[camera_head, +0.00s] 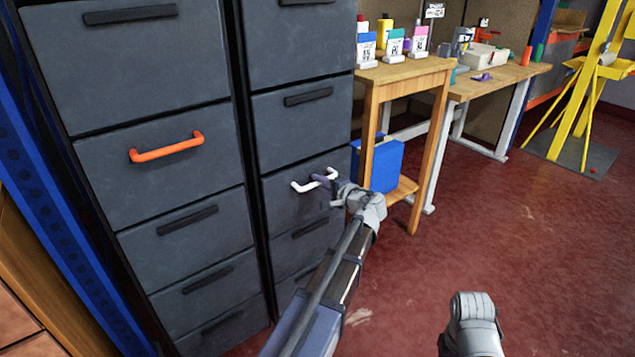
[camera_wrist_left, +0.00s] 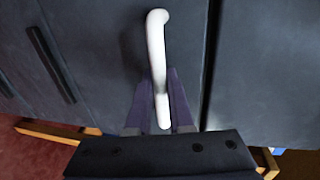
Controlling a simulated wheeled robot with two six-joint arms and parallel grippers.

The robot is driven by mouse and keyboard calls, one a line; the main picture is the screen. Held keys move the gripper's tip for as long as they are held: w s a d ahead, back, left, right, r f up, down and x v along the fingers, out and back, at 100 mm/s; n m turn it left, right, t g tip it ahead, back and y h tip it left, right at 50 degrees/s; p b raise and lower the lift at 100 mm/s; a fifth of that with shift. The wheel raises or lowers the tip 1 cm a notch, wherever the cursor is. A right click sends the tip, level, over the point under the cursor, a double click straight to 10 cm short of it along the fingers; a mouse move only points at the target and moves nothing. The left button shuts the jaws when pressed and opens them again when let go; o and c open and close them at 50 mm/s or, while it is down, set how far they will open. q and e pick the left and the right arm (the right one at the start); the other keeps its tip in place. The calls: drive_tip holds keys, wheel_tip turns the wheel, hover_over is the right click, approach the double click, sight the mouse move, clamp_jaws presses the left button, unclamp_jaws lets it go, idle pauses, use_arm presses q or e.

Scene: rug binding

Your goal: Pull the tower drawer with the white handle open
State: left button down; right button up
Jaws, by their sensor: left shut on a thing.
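The white handle (camera_head: 303,187) is on a dark grey drawer (camera_head: 285,207) of the right-hand drawer tower, the third drawer down in view. My left gripper (camera_head: 328,180) is at the handle's right part. In the left wrist view the white handle (camera_wrist_left: 156,45) runs down between the two purple fingers of my left gripper (camera_wrist_left: 160,100), which are shut on it. The drawer front looks level with its neighbours; I cannot tell a small gap. Part of my right arm shows at the bottom right, but its gripper is outside the view.
The left tower has a drawer with an orange handle (camera_head: 166,147). A wooden table (camera_head: 408,72) with small bottles stands right of the towers, with a blue bin (camera_head: 383,165) beneath. Red floor (camera_head: 500,235) is open at the right. A blue post (camera_head: 60,210) stands at the left.

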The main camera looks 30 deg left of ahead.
use_arm(q)
drive_tip(key=f+v, duration=0.2)
drive_tip(key=v, duration=0.8)
drive_tip(key=f+v, duration=0.2)
drive_tip(key=v, duration=0.8)
drive_tip(key=shift+s+d, duration=0.35)
drive_tip(key=shift+d, duration=0.2)
drive_tip(key=shift+f, duration=0.15)
drive_tip(key=c, duration=0.8)
unclamp_jaws()
